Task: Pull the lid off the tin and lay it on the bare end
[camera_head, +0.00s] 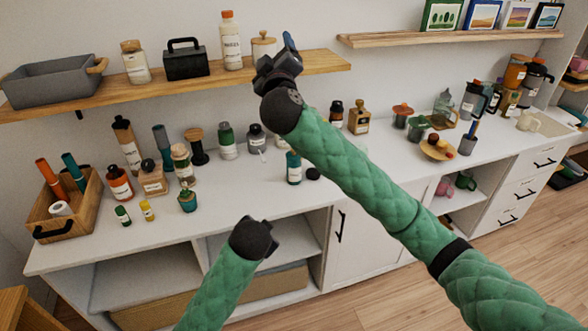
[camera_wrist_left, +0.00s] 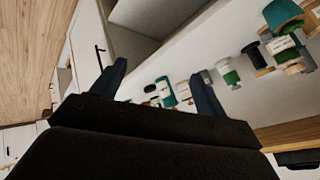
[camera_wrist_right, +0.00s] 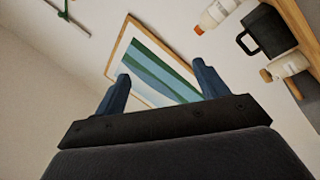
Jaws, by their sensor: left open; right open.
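A pale round tin (camera_head: 262,54) with a wooden knobbed lid (camera_head: 263,40) stands upright on the upper wooden shelf, right of a white bottle. The lid sits on it. The shelf's right end (camera_head: 325,62) is bare. My right gripper (camera_head: 289,42) is just right of the tin in the picture, at shelf height, and partly overlaps it; I cannot tell whether they touch. Its fingers are apart and empty in the right wrist view (camera_wrist_right: 160,88). My left gripper (camera_head: 272,236) is low, in front of the counter, open and empty in the left wrist view (camera_wrist_left: 160,85).
An orange-capped white bottle (camera_head: 231,42), a black handled box (camera_head: 186,62), a jar (camera_head: 135,63) and a grey bin (camera_head: 55,80) fill the shelf leftward. Many bottles crowd the counter (camera_head: 240,190) below. A second shelf (camera_head: 440,37) with pictures is at right.

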